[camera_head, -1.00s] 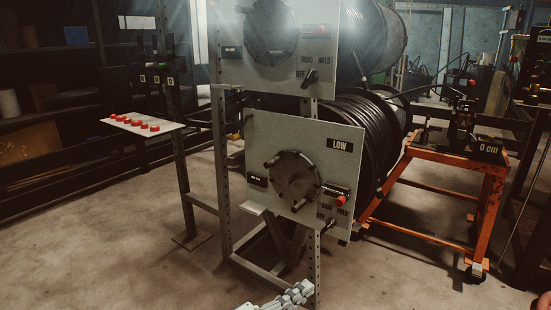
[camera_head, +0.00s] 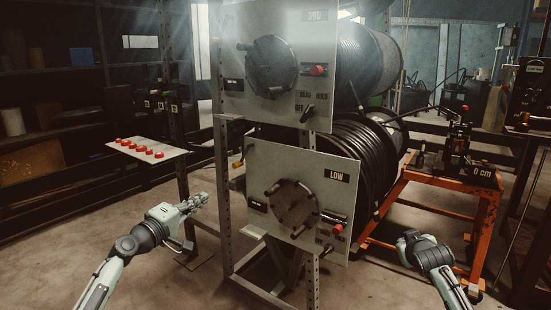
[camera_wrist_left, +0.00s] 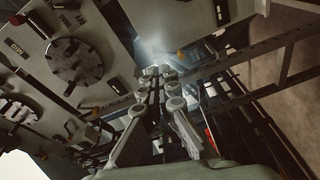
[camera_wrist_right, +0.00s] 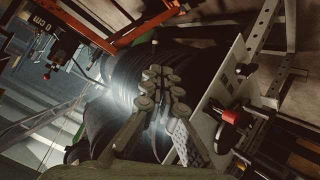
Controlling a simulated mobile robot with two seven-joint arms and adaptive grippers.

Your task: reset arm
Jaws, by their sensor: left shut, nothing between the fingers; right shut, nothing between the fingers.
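My left gripper (camera_head: 196,202) is in the lower left of the head view, in front of the rack and below the button tray. Its fingers are together and empty in the left wrist view (camera_wrist_left: 158,72). My right arm comes in at the lower right of the head view, in front of the orange cart; its fingers are hidden there. In the right wrist view my right gripper (camera_wrist_right: 164,72) has its fingers together with nothing between them. Neither gripper touches anything that I can see.
A steel rack holds a lower panel marked LOW (camera_head: 262,165) and an upper panel (camera_head: 232,60), with black hose reels (camera_head: 352,150) behind. A tray with red buttons (camera_head: 172,153) is at left. An orange cart (camera_head: 487,205) carries a crimper at right. Floor in front is clear.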

